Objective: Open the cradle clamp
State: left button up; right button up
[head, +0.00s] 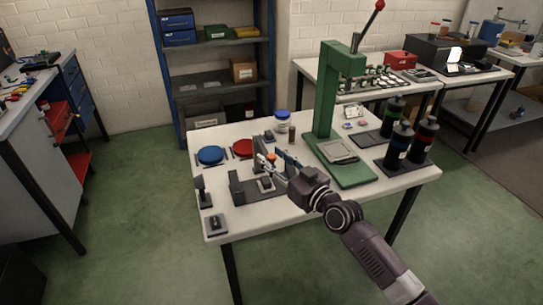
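A dark grey cradle (238,188) with an upright end block stands on the front left part of the white table (300,211). A small clamp with a pale lever (262,159) and an orange part stands at its back, close to my fingers. My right gripper (287,164) reaches in from the lower right, over the right end of the cradle. Its fingers point up and left beside the clamp. They are too small and overlapped to show if they are open, or if they touch the lever. My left gripper is out of view.
A blue disc (210,155) and a red disc (243,147) lie behind the cradle. A blue-lidded jar (282,119) stands at the back. A green press (328,110) stands right of my gripper. Several dark bottles (399,145) stand far right. Small dark stands (215,223) sit at the left edge.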

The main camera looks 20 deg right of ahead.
jog(key=shift+w+a, duration=0.1)
jog(key=shift+w, duration=0.25)
jog(key=shift+c, duration=0.7)
grip_shut()
